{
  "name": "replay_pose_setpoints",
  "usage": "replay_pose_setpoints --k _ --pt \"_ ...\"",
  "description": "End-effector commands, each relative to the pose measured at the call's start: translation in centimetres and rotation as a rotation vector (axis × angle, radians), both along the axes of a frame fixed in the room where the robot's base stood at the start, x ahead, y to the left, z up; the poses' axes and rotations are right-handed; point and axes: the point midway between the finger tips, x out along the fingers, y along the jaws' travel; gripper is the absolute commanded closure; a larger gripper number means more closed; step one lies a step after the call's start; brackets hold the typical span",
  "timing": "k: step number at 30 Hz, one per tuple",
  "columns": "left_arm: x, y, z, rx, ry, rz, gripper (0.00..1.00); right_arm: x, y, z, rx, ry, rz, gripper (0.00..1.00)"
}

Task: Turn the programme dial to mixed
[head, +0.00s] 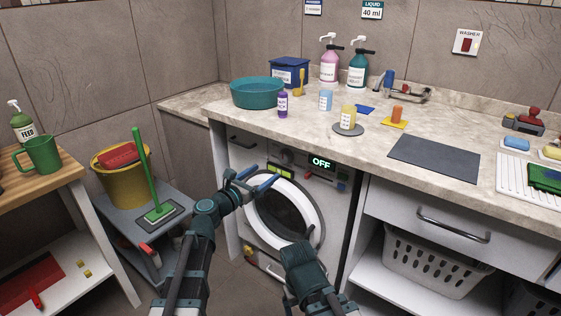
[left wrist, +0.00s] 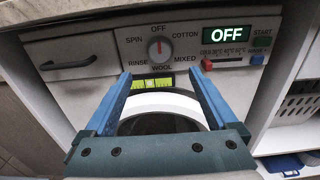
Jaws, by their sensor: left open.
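The programme dial (left wrist: 160,47) is a round grey knob on the white washer's front panel, with a red pointer mark aimed up at OFF. The word MIXED (left wrist: 188,59) is printed to its lower right. The lit display (left wrist: 231,34) reads OFF. In the head view the dial (head: 286,157) is small, near the top of the washer (head: 337,205). My left gripper (head: 264,178) is open and empty in front of the washer. In the left wrist view its fingertips (left wrist: 160,75) are spread below the dial, not around it.
The worktop (head: 290,118) overhangs the washer and carries a teal basin (head: 257,92) and several bottles. A red slider (left wrist: 206,65) and blue button (left wrist: 257,60) sit right of the dial. A detergent drawer (left wrist: 70,56) is at left. The round door (head: 312,205) is below.

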Motion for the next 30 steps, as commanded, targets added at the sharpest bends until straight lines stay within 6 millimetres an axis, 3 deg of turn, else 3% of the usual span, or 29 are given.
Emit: replay_pose_setpoints --k 3,12,19,29,30 --pt "2.6 -1.6 0.0 0.000 0.000 -0.002 0.08 0.0 0.0 0.0 0.000 0.000 0.000 0.13" --pt "6.6 -4.7 0.0 0.000 0.000 -0.001 0.08 0.0 0.0 0.0 0.000 0.000 0.000 0.13" --pt "7.9 -5.7 0.0 0.001 -0.001 -0.001 0.08 0.0 0.0 0.0 0.000 0.000 0.000 0.13" --pt "8.0 -5.9 0.0 0.001 -0.001 0.000 0.08 0.0 0.0 0.0 0.000 0.000 0.000 0.13" --pt "8.0 -5.9 0.0 0.001 -0.001 0.000 0.12 0.0 0.0 0.0 0.000 0.000 0.000 0.13"
